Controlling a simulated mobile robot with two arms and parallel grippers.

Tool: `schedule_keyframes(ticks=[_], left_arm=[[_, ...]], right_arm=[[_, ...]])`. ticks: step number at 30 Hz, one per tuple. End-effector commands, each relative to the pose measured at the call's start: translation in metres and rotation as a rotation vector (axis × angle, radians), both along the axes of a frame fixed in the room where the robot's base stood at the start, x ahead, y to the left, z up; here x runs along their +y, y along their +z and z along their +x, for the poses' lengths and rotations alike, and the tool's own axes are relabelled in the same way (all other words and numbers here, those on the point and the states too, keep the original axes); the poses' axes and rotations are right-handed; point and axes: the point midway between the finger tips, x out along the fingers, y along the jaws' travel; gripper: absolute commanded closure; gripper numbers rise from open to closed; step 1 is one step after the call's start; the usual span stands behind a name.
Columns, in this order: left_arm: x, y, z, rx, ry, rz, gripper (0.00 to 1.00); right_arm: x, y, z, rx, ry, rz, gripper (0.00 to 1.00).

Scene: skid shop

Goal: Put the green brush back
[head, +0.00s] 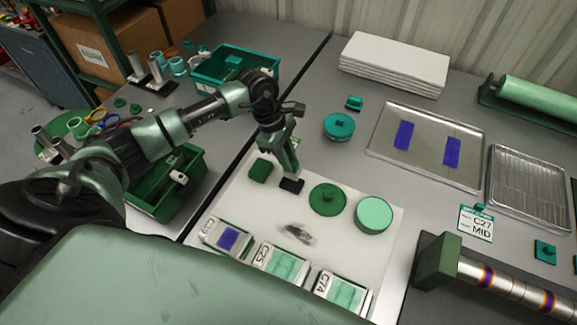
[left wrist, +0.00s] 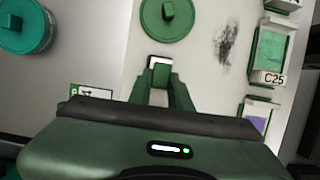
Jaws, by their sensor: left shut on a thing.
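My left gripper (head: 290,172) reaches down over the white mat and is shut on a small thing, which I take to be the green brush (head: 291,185). Its lower end looks black in the head view, and it is at or just above the mat. The fingers hide most of it. My right gripper is not in view.
On the mat (head: 225,195) are a green block (head: 260,170), a dark green round lid (head: 327,199), a light green round pot (head: 374,215) and labelled boxes (head: 281,264). A metal tray (head: 425,172) lies to the right. Green bins (head: 165,205) stand left.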

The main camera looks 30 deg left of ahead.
Motion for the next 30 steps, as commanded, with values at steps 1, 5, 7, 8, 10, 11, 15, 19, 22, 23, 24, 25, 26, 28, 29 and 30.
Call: schedule_keyframes(ticks=[1, 5, 7, 8, 10, 11, 15, 19, 22, 23, 24, 25, 26, 28, 29, 30], left_arm=[[0.000, -0.003, 0.000, 0.000, 0.000, -0.001, 1.00], [-0.001, -0.017, -0.001, 0.003, 0.000, -0.001, 1.00], [-0.001, -0.028, -0.001, 0.003, 0.000, -0.002, 1.00], [-0.001, -0.032, 0.000, 0.002, 0.001, -0.002, 1.00], [-0.001, -0.041, -0.001, 0.002, -0.001, -0.001, 1.00], [-0.001, -0.044, 0.000, 0.001, 0.000, -0.001, 1.00], [0.000, -0.048, 0.000, -0.001, -0.001, 0.000, 1.00], [0.000, -0.048, 0.000, -0.001, -0.001, 0.000, 1.00], [0.000, -0.050, 0.000, -0.001, -0.001, 0.000, 1.00], [0.000, -0.051, 0.000, -0.002, -0.002, 0.000, 1.00], [0.000, -0.052, 0.000, -0.002, -0.002, 0.000, 1.00], [0.000, -0.051, 0.000, -0.002, -0.002, 0.000, 0.75], [0.000, -0.051, 0.000, -0.001, -0.001, 0.000, 0.67], [0.000, -0.051, 0.000, -0.001, -0.001, 0.000, 0.59], [0.000, -0.051, 0.000, -0.001, -0.001, 0.000, 0.59], [0.000, -0.050, 0.000, 0.000, -0.001, 0.000, 0.59]], right_arm=[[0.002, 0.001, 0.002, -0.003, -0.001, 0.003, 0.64], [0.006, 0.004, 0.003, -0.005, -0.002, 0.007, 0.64], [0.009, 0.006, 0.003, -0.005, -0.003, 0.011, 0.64], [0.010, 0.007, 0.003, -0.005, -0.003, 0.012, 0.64], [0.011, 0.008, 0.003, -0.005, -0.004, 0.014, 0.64], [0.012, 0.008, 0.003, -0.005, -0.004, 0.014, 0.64], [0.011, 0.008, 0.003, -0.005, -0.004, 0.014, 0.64], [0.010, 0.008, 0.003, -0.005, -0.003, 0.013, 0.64], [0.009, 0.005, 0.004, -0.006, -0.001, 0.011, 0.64], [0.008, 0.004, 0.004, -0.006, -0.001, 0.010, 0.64], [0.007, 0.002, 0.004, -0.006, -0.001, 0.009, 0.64], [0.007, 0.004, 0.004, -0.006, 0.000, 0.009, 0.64], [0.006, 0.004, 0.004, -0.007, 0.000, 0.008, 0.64], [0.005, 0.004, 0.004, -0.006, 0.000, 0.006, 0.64], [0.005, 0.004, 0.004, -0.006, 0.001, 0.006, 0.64], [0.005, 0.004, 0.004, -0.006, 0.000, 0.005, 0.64]])
